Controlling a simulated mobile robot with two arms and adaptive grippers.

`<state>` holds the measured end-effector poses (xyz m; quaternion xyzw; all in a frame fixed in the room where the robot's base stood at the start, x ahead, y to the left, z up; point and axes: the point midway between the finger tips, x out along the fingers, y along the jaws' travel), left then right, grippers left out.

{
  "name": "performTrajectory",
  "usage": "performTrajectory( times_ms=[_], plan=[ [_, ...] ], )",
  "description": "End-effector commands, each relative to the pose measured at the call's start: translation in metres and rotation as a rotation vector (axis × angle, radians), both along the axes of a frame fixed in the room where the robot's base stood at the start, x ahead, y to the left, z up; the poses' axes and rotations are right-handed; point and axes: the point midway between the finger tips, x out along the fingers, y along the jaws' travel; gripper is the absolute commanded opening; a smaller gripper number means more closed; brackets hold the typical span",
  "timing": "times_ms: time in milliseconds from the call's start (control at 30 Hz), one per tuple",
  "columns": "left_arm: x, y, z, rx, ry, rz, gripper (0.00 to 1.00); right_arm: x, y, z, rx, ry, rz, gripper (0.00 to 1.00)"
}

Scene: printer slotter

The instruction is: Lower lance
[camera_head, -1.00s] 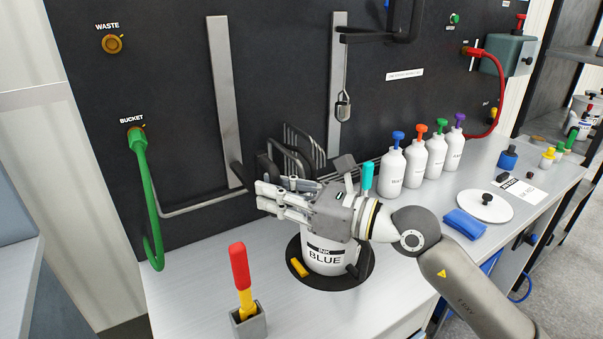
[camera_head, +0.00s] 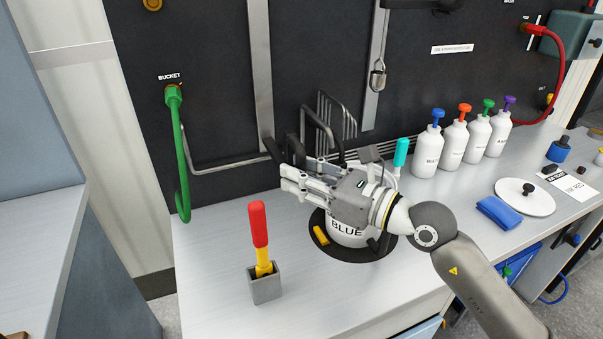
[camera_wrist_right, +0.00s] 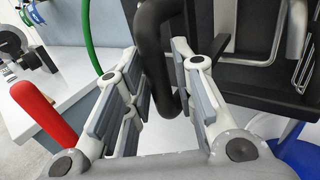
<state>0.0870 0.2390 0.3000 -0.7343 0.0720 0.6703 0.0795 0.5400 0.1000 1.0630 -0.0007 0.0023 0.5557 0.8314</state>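I cannot tell surely which part is the lance. My right gripper (camera_head: 290,180) is beside this handle, above the white blue-ink can (camera_head: 348,232). In the right wrist view a thick black bent bar (camera_wrist_right: 155,45) shows between the spread fingers of my right gripper (camera_wrist_right: 158,85). The fingers look open, and I cannot tell whether they touch the bar. My left gripper is not in view.
A red and yellow tool (camera_head: 259,235) stands in a grey holder (camera_head: 266,288) at front left. A green hose (camera_head: 182,150) hangs at left. Several white bottles (camera_head: 428,150) and a white lid (camera_head: 525,205) stand right. Bare worktop (camera_head: 215,250) lies at left.

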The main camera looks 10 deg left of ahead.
Motion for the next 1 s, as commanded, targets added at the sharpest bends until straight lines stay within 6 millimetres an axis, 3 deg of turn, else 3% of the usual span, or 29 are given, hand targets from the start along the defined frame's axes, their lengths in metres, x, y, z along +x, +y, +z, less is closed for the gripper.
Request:
performTrajectory(
  times_ms=[233,700,1000],
  plan=[
    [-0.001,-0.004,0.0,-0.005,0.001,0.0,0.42,-0.003,-0.01,0.001,0.001,-0.002,-0.002,0.25],
    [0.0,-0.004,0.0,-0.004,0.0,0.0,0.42,-0.037,-0.092,0.0,-0.002,0.001,-0.002,0.25],
    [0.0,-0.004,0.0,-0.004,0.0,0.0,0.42,-0.046,-0.111,0.0,0.001,0.001,0.0,0.25]
  ],
)
